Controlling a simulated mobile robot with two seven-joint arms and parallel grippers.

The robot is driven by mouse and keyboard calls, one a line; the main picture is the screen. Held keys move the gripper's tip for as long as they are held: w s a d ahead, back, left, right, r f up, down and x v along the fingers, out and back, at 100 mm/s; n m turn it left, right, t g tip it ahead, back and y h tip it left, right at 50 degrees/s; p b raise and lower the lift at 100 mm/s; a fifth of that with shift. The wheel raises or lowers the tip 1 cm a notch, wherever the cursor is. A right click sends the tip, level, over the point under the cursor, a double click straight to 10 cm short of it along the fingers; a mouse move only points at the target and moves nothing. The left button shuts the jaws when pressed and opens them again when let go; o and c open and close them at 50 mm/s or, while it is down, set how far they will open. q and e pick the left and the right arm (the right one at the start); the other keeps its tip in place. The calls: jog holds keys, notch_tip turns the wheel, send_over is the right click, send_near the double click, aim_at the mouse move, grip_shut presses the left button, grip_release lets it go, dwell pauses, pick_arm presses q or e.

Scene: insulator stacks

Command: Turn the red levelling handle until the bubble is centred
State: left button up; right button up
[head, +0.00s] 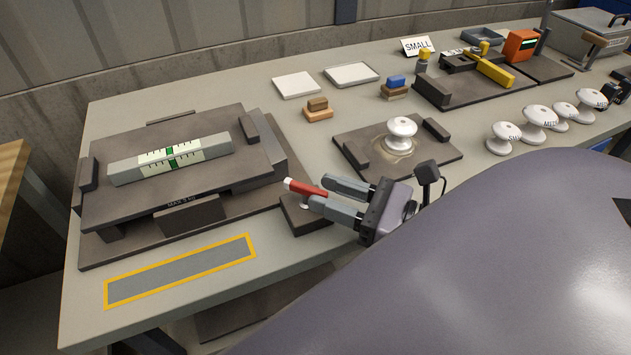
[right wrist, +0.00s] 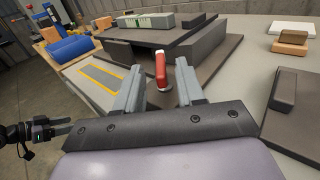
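The red levelling handle (head: 305,188) sticks up from a dark block at the right front corner of the levelling platform (head: 120,205). It also shows in the right wrist view (right wrist: 160,70). My right gripper (head: 318,191) is open, with a finger on either side of the handle; the right wrist view shows gaps between the handle and both fingers (right wrist: 159,75). The level (head: 125,172) lies on the platform, with a white scale and green marks. What appears to be my left gripper (right wrist: 72,127) is at the left edge of the right wrist view.
A yellow-edged grey strip (head: 180,272) lies in front of the platform. To the right, a dark plate (head: 440,158) holds a white insulator (head: 401,128). Several white insulators stand further right. White tiles (head: 297,85) and small blocks (head: 318,110) lie behind.

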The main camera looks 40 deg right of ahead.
jog(key=shift+b+v, duration=0.4)
jog(key=shift+v, duration=0.45)
jog(key=shift+s+d+f, duration=0.1)
jog(key=shift+s+d, duration=0.05)
jog(key=shift+s, duration=0.2)
jog(key=shift+s+d, duration=0.1)
